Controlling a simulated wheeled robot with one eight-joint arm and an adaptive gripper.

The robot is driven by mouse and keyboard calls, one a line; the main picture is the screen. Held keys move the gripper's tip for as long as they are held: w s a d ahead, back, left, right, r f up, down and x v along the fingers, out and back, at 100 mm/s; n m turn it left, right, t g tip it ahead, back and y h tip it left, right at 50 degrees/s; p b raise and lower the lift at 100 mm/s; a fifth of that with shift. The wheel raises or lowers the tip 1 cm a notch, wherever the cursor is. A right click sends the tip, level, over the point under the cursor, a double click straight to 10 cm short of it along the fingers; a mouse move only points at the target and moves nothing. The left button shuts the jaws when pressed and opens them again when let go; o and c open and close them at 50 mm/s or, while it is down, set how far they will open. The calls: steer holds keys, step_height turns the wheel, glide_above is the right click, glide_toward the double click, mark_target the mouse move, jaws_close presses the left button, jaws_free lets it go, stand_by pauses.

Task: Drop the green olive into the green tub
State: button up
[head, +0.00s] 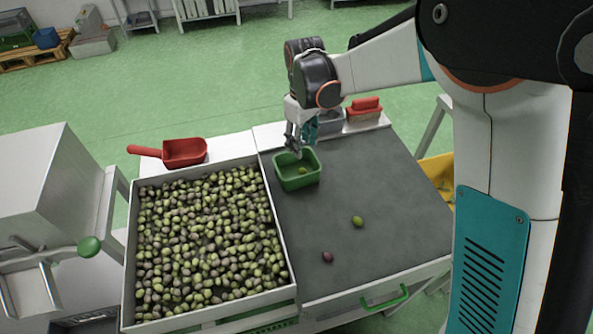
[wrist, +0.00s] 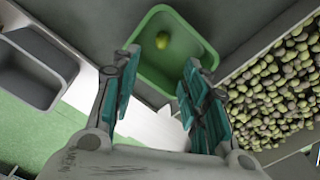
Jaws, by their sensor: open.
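The green tub (head: 300,184) stands on the dark grey table top, near its back left. A green olive (head: 302,171) lies inside it; in the wrist view this olive (wrist: 162,41) rests on the floor of the tub (wrist: 180,62), toward the far wall. My gripper (head: 298,148) is over the back edge of the tub. In the wrist view my gripper (wrist: 159,66) has its fingers spread wide with nothing between them. Another green olive (head: 357,221) lies on the table, right of and in front of the tub.
A dark purple olive (head: 327,257) lies near the table's front. A large tray (head: 287,259) full of mixed olives stands left of the mat. A red scoop (head: 184,152) lies behind it. A grey bin (wrist: 35,70) and a red-handled brush (head: 365,108) are at the back.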

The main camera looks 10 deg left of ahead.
step_height(320, 180, up, 7)
stand_by(0.3)
steer(key=shift+r, duration=0.1)
